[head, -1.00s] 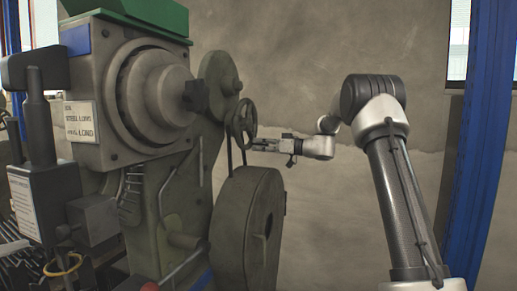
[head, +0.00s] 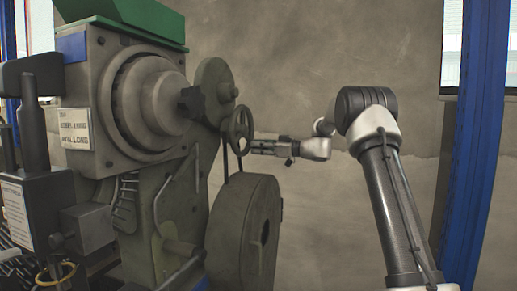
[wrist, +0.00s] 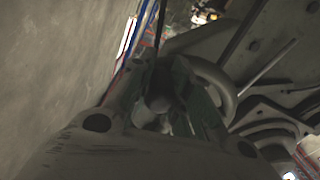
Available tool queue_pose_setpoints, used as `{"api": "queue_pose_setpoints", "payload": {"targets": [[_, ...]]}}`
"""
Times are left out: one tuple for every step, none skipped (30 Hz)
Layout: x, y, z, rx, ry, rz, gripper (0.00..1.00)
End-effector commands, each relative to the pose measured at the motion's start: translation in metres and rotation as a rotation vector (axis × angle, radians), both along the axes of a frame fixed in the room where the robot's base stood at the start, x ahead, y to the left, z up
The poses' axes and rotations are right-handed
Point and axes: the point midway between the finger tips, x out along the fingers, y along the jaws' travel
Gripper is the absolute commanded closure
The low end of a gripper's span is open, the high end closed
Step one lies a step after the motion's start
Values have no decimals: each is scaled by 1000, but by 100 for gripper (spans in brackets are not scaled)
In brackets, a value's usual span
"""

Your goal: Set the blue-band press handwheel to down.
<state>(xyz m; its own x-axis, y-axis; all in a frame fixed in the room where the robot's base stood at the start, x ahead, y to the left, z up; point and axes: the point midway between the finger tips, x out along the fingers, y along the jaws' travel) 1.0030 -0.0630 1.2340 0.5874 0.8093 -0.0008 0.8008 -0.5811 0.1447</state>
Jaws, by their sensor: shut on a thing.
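The press with the blue band (head: 73,47) fills the left of the head view. Its small dark handwheel (head: 231,126) stands on the right side of the press, above the large flywheel. My gripper (head: 252,146) reaches in from the right and is at the lower right part of the handwheel rim. In the wrist view, the pale curved rim of the handwheel (wrist: 225,85) passes beside the fingers of my gripper (wrist: 165,90). The fingers are shut on the handwheel; the exact contact is dark and partly hidden.
The large green flywheel (head: 238,235) stands just below my gripper. A round green disc (head: 210,85) is above left of the handwheel. A blue post (head: 475,150) stands at the right. In front of the bare wall (head: 320,60) there is free room.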

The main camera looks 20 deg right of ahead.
Motion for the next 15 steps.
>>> {"api": "queue_pose_setpoints", "payload": {"targets": [[1,-2,0,1,2,-5,100],[1,-2,0,1,2,-5,100],[1,-2,0,1,2,-5,78],[1,-2,0,1,2,-5,72],[1,-2,0,1,2,-5,67],[1,-2,0,1,2,-4,59],[1,-1,0,1,2,-4,57],[1,-1,0,1,1,-3,57],[0,-1,0,1,1,-3,57],[0,-1,0,1,1,-3,57],[0,-1,0,1,1,-3,57],[0,-1,0,1,1,-2,57],[0,-1,0,1,1,-2,57],[0,-1,0,1,1,-2,57],[0,-1,0,1,1,-2,57]]}}
